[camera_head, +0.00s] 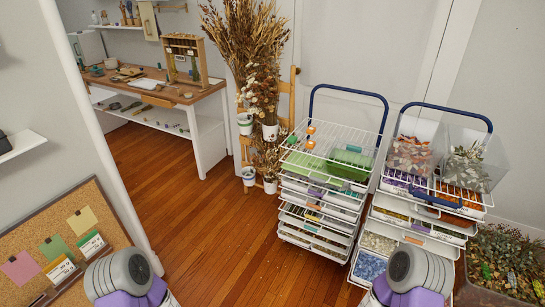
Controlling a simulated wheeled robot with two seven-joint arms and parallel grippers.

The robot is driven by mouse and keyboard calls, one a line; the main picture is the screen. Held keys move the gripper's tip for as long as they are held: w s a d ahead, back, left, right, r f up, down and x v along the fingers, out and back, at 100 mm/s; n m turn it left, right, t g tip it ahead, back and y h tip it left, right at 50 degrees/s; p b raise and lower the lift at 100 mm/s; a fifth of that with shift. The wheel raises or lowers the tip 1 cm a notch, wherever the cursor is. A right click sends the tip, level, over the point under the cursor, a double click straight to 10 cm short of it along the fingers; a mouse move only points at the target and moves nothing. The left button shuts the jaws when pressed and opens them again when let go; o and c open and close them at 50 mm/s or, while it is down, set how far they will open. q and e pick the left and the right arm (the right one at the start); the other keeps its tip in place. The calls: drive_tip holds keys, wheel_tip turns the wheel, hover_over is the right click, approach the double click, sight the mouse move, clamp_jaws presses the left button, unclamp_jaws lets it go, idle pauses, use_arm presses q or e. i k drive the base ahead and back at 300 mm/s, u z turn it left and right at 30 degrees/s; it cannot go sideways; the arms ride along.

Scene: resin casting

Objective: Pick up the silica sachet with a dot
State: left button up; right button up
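I cannot make out a silica sachet with a dot in the head view. Small items on the far workbench (183,93) and in the cart drawers are too small to tell apart. Only grey and purple links of my two arms show at the bottom edge. Neither gripper is in the picture.
Two drawer carts stand at the right, a left one (319,194) and a right one (385,235); clear bins (413,148) top the right one. Dried flowers (245,45) stand behind. A corkboard (35,229) is at left. The wooden floor (205,225) between is clear.

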sight(310, 145)
drive_tip(key=u, duration=0.75)
drive_tip(key=i, duration=2.2)
drive_tip(key=z, duration=0.85)
